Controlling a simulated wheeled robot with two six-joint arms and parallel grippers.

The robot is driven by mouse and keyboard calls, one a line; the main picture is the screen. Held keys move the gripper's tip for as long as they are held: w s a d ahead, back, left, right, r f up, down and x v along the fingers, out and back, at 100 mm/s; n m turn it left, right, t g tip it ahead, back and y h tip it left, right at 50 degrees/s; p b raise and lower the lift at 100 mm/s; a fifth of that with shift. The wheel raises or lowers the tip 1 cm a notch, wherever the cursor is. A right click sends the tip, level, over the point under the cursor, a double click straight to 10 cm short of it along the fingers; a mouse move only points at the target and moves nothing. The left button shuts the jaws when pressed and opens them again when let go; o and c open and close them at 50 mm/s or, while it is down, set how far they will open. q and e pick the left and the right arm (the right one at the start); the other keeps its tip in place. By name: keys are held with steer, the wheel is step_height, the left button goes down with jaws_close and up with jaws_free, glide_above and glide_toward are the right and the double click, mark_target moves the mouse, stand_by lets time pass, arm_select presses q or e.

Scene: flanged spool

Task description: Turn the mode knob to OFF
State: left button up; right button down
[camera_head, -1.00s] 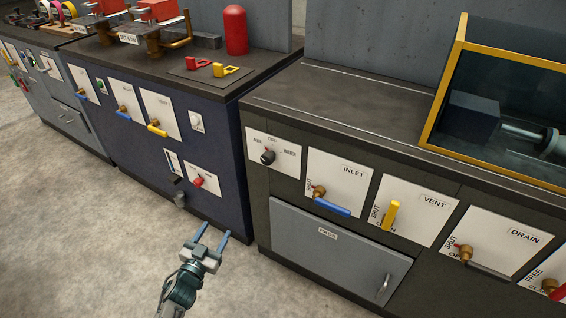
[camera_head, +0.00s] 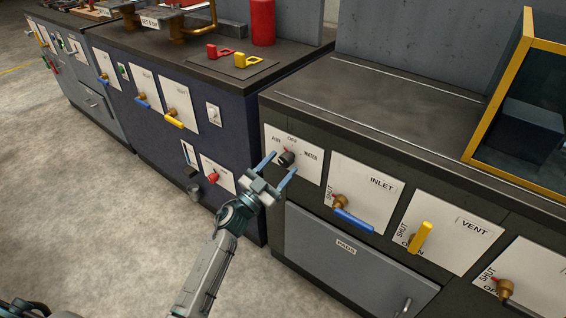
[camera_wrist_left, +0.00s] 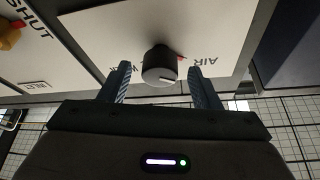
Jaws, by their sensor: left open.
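The mode knob (camera_head: 286,158) is a dark round knob on a white plate (camera_head: 309,168) marked AIR, OFF and WATER, at the left end of the near dark cabinet. In the head view my left gripper (camera_head: 279,165) reaches up to it with its fingers spread. In the left wrist view the knob (camera_wrist_left: 160,66) stands between the two open fingertips (camera_wrist_left: 158,82), with a gap on each side. A small red mark on the knob's edge is on the AIR side. My right gripper is not seen.
Right of the knob plate are the INLET valve with a blue handle (camera_head: 354,220) and the VENT valve with a yellow handle (camera_head: 421,237). A grey drawer front (camera_head: 350,262) lies below. A blue cabinet (camera_head: 150,125) with red knob (camera_head: 213,177) stands left.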

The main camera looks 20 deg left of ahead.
arm_select(q)
steer(key=shift+x, duration=0.85)
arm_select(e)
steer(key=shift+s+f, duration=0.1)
